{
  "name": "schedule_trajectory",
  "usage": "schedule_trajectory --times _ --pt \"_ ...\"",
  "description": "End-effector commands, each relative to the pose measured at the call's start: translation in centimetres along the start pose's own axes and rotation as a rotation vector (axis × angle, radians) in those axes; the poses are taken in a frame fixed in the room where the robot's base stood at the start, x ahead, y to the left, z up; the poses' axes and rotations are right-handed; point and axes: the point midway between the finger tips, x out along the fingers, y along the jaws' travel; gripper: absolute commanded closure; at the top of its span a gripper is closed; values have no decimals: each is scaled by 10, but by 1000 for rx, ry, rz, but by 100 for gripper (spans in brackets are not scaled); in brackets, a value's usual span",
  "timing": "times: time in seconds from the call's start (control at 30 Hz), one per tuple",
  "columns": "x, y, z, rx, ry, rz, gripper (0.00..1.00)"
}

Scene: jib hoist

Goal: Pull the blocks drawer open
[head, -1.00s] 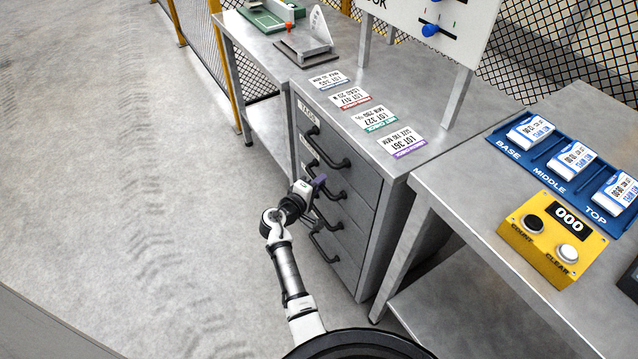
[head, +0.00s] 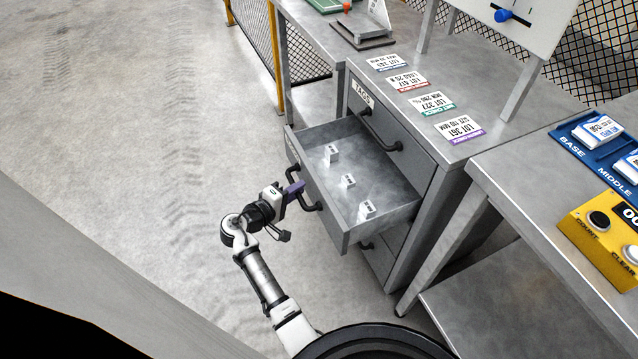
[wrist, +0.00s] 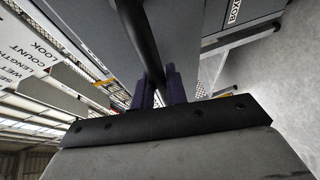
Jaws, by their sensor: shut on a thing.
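The open drawer (head: 397,200) stands out from the grey cabinet (head: 400,270), below the top drawer labelled TAGS (head: 362,93). Several small white blocks (head: 348,181) stand on its floor, spaced apart. My gripper (head: 297,188) is at the drawer's front, with its purple fingers shut on the dark bar handle (head: 312,205). In the wrist view the handle (wrist: 140,45) runs down between the purple fingers (wrist: 160,88). The drawer's own label is not readable in the head view.
Lot cards (head: 432,103) lie on the cabinet top. A bench to the right holds a blue tray (head: 570,150) and a yellow counter box (head: 590,225). Another drawer handle (head: 366,245) shows below the open drawer. The floor (head: 150,150) on the left is clear.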

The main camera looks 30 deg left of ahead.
Motion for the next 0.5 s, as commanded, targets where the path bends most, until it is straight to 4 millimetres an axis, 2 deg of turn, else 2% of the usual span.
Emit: schedule_trajectory --times 0.03,0.2,0.5 --pt "-11 -4 -5 -1 5 -1 100" --pt "-38 -10 -16 -1 3 -1 100" --pt "-61 -14 -26 -1 0 -1 100"
